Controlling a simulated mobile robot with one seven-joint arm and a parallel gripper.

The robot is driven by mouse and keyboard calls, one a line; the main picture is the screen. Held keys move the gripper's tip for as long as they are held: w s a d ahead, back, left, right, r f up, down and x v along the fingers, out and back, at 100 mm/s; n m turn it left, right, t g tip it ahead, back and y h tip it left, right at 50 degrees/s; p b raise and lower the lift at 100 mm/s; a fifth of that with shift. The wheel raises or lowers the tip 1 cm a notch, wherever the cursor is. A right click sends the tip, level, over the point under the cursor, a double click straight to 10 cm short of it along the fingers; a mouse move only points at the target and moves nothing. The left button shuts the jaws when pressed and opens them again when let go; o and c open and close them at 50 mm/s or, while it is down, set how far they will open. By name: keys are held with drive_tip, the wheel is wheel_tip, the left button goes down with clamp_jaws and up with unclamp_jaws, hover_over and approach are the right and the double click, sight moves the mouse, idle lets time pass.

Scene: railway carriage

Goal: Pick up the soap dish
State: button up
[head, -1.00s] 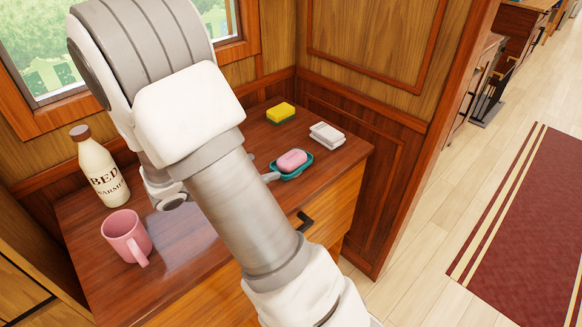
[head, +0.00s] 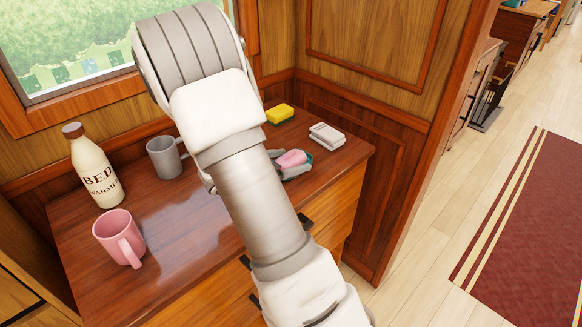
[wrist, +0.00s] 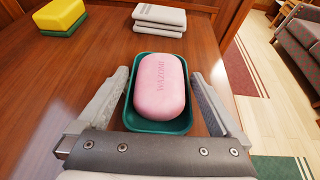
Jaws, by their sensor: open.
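The soap dish (wrist: 158,126) is a small teal tray on the wooden cabinet top, with a pink bar of soap (wrist: 160,85) lying in it. In the head view the soap (head: 291,158) shows, while the dish is mostly hidden by my gripper (head: 291,166). In the wrist view my gripper (wrist: 160,98) is open, with one finger on the left of the dish and one on the right. The right finger is very close to the dish's side; I cannot tell whether it touches.
Folded grey cloths (head: 327,134) and a yellow-green sponge (head: 280,114) lie behind the dish. A grey mug (head: 163,157), a pink mug (head: 114,234) and a bottle (head: 96,172) stand to the left. The cabinet top's (head: 180,220) middle is clear. A wood-panelled wall (head: 370,50) rises behind.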

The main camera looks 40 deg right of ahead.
drive_tip(key=c, duration=1)
drive_tip(key=shift+r, duration=0.1)
drive_tip(key=shift+c, duration=0.2)
